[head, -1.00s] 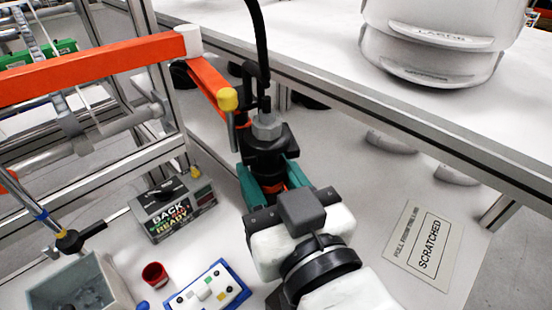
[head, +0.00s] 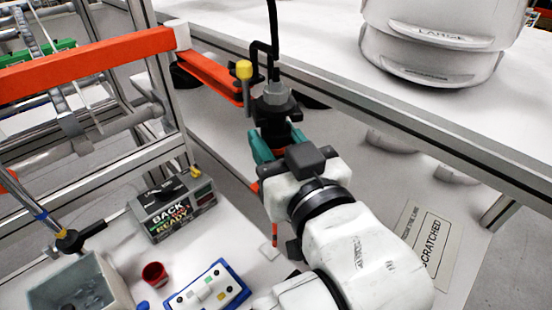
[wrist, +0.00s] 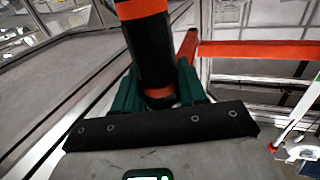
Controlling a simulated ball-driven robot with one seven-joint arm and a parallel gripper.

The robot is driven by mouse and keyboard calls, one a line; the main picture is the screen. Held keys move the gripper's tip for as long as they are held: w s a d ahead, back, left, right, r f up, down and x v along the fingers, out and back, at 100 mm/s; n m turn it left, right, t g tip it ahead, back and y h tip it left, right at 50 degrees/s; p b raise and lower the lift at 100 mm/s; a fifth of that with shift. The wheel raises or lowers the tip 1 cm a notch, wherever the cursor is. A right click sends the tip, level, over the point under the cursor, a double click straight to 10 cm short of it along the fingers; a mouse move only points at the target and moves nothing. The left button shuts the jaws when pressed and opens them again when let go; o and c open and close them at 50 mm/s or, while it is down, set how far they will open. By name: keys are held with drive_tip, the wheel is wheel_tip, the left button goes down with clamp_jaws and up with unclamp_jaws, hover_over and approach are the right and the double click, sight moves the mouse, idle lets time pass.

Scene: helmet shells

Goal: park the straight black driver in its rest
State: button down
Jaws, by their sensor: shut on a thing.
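The straight black driver (head: 272,110) hangs upright below a black hook and cable beside the orange jointed arm (head: 212,76). My gripper (head: 276,142) is shut around its lower body with teal fingers. In the wrist view the driver (wrist: 146,50) shows as a black cylinder with orange bands between my gripper's fingers (wrist: 157,95). It is held near the long table's metal edge, above the lower bench. A black forked clamp (head: 72,241) on a rod stands at the left; I cannot tell whether it is the rest. The driver's tip is partly hidden by my gripper.
White helmet shells (head: 432,45) are stacked on the upper table. On the lower bench are a labelled box (head: 172,208), a red cup (head: 154,274), a blue-edged tray (head: 206,290) and a grey bin (head: 80,285). A SCRATCHED sign (head: 435,245) lies at right.

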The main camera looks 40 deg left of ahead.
unclamp_jaws()
idle(0.8)
drive_tip(key=shift+d, duration=0.1)
